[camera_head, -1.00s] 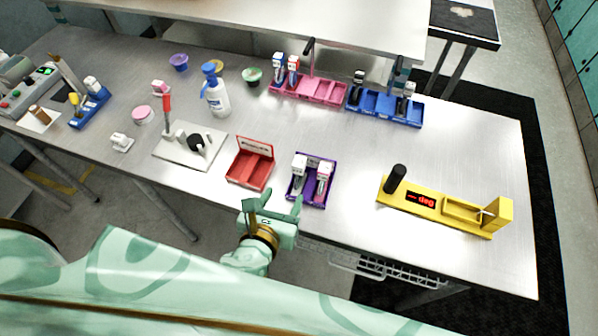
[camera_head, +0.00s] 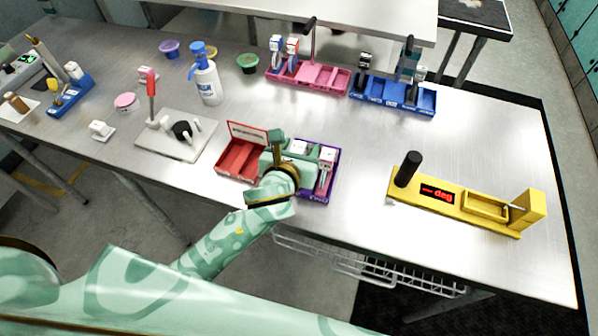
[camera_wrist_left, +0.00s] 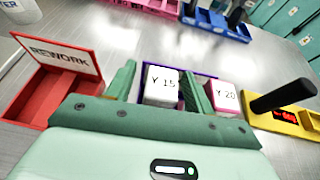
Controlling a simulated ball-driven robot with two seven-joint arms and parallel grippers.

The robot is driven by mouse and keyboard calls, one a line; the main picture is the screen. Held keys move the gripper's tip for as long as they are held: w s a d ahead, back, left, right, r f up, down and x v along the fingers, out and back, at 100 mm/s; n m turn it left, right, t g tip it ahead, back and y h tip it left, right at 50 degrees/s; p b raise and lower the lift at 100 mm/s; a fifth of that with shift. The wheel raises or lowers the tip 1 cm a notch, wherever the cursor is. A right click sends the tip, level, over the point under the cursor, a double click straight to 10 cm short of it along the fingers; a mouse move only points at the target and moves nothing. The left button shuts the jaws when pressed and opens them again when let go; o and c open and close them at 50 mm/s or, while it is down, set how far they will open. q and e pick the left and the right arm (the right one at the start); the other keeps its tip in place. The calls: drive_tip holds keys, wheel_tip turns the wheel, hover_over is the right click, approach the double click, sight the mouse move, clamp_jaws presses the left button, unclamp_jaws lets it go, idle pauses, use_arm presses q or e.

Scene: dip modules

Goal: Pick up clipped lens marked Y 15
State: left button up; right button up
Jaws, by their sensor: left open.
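The clipped lens marked Y 15 (camera_wrist_left: 161,86) shows its white labelled block in the left wrist view, standing in the purple tray. In the head view its white top (camera_head: 298,147) shows just beyond my gripper. My left gripper (camera_wrist_left: 158,86) is open, with one green finger on each side of the Y 15 block; I cannot tell whether they touch it. It also shows in the head view (camera_head: 288,150), over the left part of the purple tray (camera_head: 334,172). A second lens marked Y 20 (camera_wrist_left: 224,98) stands to the right of the right finger. My right gripper does not show.
A red tray with a REWORK sign (camera_wrist_left: 55,54) is just left of my gripper. A yellow gauge (camera_head: 470,208) with a black post stands to the right. Pink (camera_head: 318,84) and blue (camera_head: 400,102) racks are behind. Bare table lies between the purple tray and gauge.

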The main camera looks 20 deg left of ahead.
use_arm(q)
drive_tip(key=shift+w+f, duration=0.2)
drive_tip(key=shift+w, duration=0.2)
drive_tip(key=shift+r, duration=0.1)
clamp_jaws()
